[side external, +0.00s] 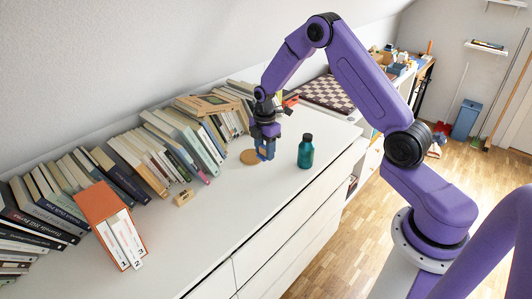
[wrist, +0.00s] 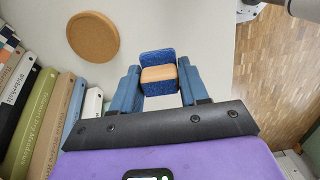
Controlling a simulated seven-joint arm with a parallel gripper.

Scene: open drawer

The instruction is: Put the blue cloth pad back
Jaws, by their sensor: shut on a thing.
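My gripper (side external: 266,153) points down over the white dresser top, just right of a round cork disc. In the wrist view, its blue fingers (wrist: 158,84) are closed on the blue cloth pad (wrist: 157,57). The pad has a speckled blue textile surface and a light wood-coloured part between the fingertips. In the side view the pad is hard to tell from the blue fingers. Whether it touches the dresser top is not clear.
The cork disc (side external: 249,157) lies flat; it also shows in the wrist view (wrist: 93,36). A teal bottle (side external: 305,153) stands to the right. A small wooden block (side external: 184,197) lies near the row of books (side external: 150,155). An orange binder box (side external: 108,225) stands front left.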

